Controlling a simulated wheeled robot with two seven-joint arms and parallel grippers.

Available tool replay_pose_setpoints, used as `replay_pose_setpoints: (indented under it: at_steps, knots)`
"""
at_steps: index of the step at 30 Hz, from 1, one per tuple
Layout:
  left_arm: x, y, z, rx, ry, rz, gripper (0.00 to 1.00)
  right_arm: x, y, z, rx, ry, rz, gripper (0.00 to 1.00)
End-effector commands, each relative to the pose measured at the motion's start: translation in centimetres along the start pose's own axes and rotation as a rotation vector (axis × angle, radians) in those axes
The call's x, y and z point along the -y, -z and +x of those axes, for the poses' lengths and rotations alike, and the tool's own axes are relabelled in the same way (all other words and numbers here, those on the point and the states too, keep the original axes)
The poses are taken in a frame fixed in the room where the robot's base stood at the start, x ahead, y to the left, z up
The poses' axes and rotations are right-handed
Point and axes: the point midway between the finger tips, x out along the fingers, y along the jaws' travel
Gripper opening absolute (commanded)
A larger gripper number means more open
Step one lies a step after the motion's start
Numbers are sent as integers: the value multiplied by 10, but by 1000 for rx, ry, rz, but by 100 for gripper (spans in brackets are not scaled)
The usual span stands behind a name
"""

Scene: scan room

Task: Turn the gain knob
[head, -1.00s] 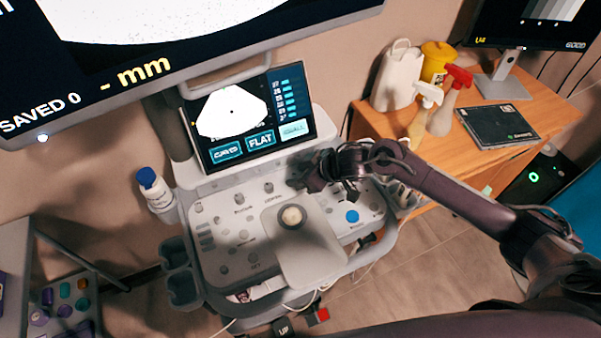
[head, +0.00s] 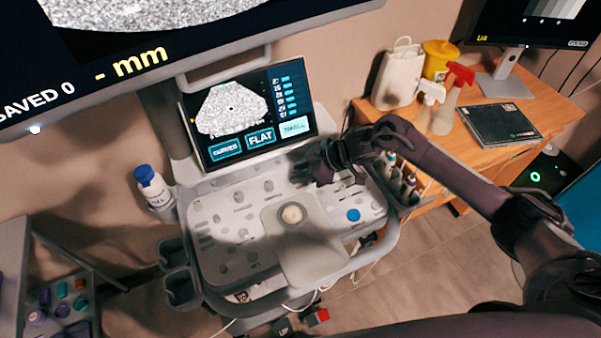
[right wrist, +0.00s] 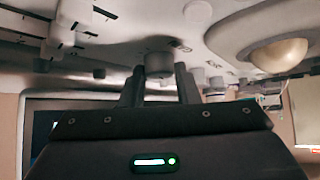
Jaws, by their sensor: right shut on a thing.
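My right gripper (head: 312,170) is at the upper right of the ultrasound console's control panel (head: 215,215), just below the touch screen. In the right wrist view, its two fingers (right wrist: 159,80) stand on either side of a round grey knob (right wrist: 158,62) and are shut on it. In the head view my gripper hides this knob, and no label on it can be read. The touch screen (head: 240,110) shows a grey speckled fan-shaped image. My left gripper is not in view.
A trackball (head: 292,214) sits on a raised pad right of the panel's middle, with a blue button (head: 353,215) to its right. A capped bottle (head: 152,187) stands at the console's left. Spray bottles (head: 440,105) stand on the wooden desk (head: 540,120) at right.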

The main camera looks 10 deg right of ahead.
Motion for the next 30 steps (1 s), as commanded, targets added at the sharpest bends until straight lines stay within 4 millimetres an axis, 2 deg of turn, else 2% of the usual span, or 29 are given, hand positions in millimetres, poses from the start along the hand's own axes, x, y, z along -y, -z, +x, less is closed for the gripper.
replay_pose_setpoints:
  at_steps: [3,10,27,28,30]
  knots:
    - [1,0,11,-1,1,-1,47,-3,-1,2,0,49,-52,6]
    - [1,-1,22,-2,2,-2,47,-4,-1,1,1,121,-125,6]
    - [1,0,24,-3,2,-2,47,-4,0,0,2,152,-156,6]
    - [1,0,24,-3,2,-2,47,-4,0,0,2,152,-156,30]
    - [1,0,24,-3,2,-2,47,-4,0,0,2,152,-155,39]
